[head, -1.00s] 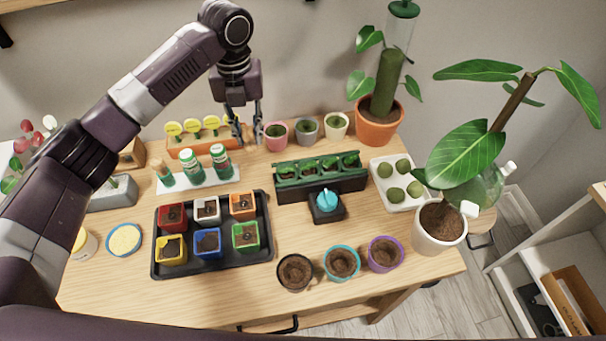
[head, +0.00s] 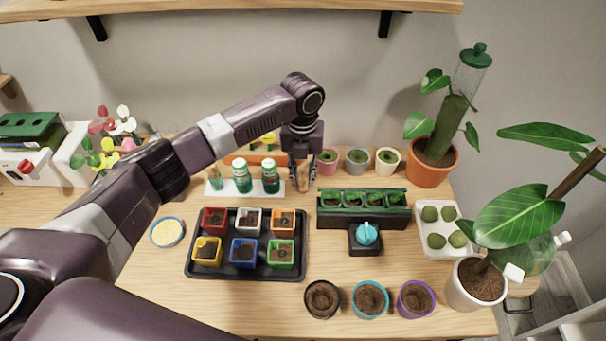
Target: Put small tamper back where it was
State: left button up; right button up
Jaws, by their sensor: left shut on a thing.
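My left gripper (head: 302,184) points down over the back middle of the table, just right of the white rack (head: 231,191). It is shut on a small, tan-looking thing, which I take to be the small tamper; the fingers mostly hide it. The rack holds two green-and-white bottles (head: 242,176) and a slimmer green and wood-coloured item (head: 214,178) at its left end. My right gripper is out of view.
A black tray (head: 193,272) with several coloured square pots lies in front of the rack. A green planter (head: 361,215) and a black block with a teal knob (head: 367,234) stand to the right. Three small pots (head: 328,162) stand close behind my gripper.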

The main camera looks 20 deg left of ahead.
aim_at(303, 174)
pick_arm(q)
jog(key=shift+f, duration=0.15)
jog(key=o, duration=1.1)
jog(key=shift+c, duration=0.2)
jog(key=shift+r, duration=0.6)
notch_tip(303, 174, up, 11)
jog(key=b, duration=0.2)
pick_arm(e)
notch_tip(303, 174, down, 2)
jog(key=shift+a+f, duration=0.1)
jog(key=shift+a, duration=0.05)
pick_arm(q)
jog(key=shift+r, duration=0.1)
